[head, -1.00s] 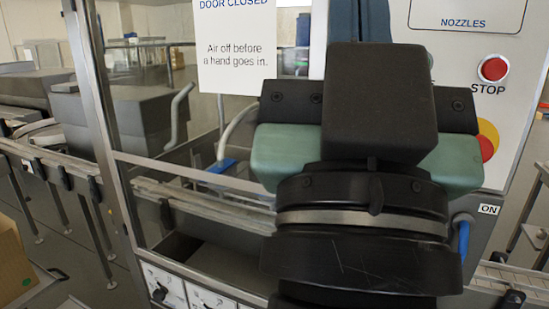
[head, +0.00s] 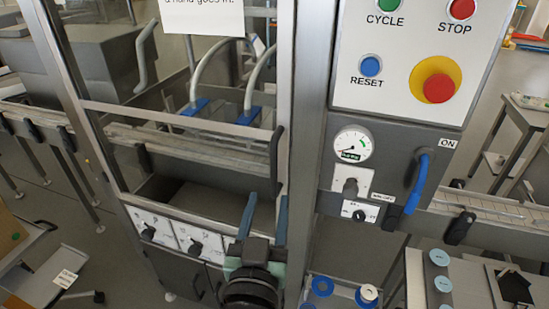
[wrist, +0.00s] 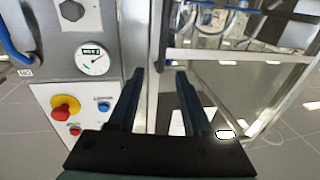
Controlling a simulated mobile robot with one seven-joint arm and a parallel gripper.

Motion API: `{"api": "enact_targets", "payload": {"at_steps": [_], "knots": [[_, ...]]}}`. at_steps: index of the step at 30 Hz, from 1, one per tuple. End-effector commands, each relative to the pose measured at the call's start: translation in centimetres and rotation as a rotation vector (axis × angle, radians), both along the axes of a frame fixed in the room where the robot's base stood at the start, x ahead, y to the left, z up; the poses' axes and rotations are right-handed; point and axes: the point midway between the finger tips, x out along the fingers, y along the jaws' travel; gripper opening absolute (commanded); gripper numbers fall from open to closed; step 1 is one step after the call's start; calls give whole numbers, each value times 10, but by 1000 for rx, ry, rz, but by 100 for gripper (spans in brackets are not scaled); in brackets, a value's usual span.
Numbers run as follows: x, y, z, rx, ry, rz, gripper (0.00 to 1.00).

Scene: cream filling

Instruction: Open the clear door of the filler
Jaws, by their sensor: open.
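The clear door (head: 190,110) of the filler is a see-through panel in a metal frame and looks closed. A dark upright handle (head: 275,160) is at its right edge, beside the metal post. My gripper (head: 265,203) is below the handle in the head view, with its two blue fingers pointing up and apart. In the wrist view my gripper (wrist: 162,74) is open, with a metal upright (wrist: 158,100) showing between and beyond its fingers. Nothing is held. I cannot tell how far the fingers are from the handle.
Right of the door is a control panel with a red emergency stop (head: 438,87), a gauge (head: 353,144) and a blue lever (head: 417,183). Knobs (head: 195,248) line the lower front. A conveyor (head: 485,212) and blue-topped pots (head: 440,257) are at the right.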

Motion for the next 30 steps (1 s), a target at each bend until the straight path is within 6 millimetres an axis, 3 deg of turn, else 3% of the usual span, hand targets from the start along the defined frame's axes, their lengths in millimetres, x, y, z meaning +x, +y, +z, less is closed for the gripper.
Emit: {"api": "enact_targets", "payload": {"at_steps": [3, 8, 21, 30], "knots": [[-4, 4, -22, -5, 41, 3, 50], [7, 4, -23, -6, 44, 3, 50], [82, 1, -21, -6, 43, 2, 50], [117, 0, -23, -6, 42, 3, 50]]}}
